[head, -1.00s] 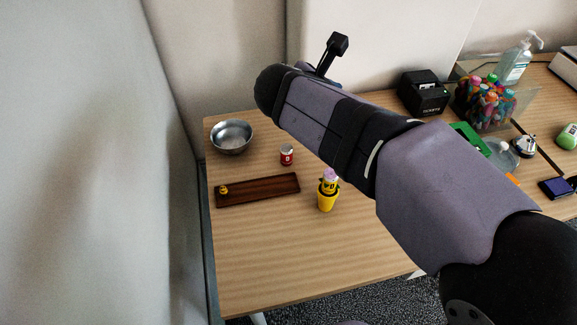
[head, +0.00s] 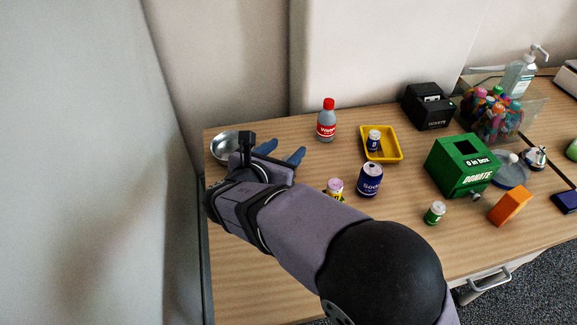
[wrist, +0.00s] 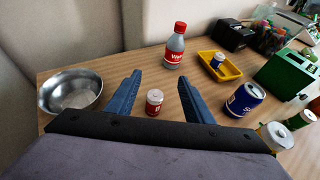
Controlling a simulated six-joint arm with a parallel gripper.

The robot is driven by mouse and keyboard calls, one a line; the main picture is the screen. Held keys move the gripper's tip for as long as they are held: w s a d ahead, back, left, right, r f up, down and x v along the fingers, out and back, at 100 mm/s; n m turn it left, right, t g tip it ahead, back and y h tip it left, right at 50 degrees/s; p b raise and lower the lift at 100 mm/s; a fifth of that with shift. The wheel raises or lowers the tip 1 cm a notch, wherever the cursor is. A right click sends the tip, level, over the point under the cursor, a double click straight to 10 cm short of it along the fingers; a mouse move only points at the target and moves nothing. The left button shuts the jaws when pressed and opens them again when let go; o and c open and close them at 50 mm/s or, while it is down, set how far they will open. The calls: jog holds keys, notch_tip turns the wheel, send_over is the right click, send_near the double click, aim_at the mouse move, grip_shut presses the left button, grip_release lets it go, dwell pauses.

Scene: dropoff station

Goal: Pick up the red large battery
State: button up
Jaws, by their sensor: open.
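The red battery (wrist: 154,103), a short red cylinder with a pale top, stands upright on the table in the wrist view. It appears between my two blue fingers, with a gap on either side. In the head view I cannot make it out; my gripper and arm cover that area. My gripper (head: 281,153) is open and empty, reaching over the left part of the table. In the wrist view its fingers (wrist: 159,78) point away toward the back of the table.
A metal bowl (wrist: 73,90) is left of my gripper. A red-labelled bottle (head: 326,122) stands behind. To the right are a yellow tray (head: 396,152) with a blue battery (head: 373,140), a blue can (head: 369,180), a green battery (head: 434,213) and a green donation box (head: 452,167).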

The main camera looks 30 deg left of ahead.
notch_tip(320, 180, down, 6)
jog(key=shift+r, duration=0.15)
jog(key=shift+f+x, duration=0.2)
jog(key=shift+x, duration=3.45)
jog(key=shift+s+a, duration=0.1)
grip_shut()
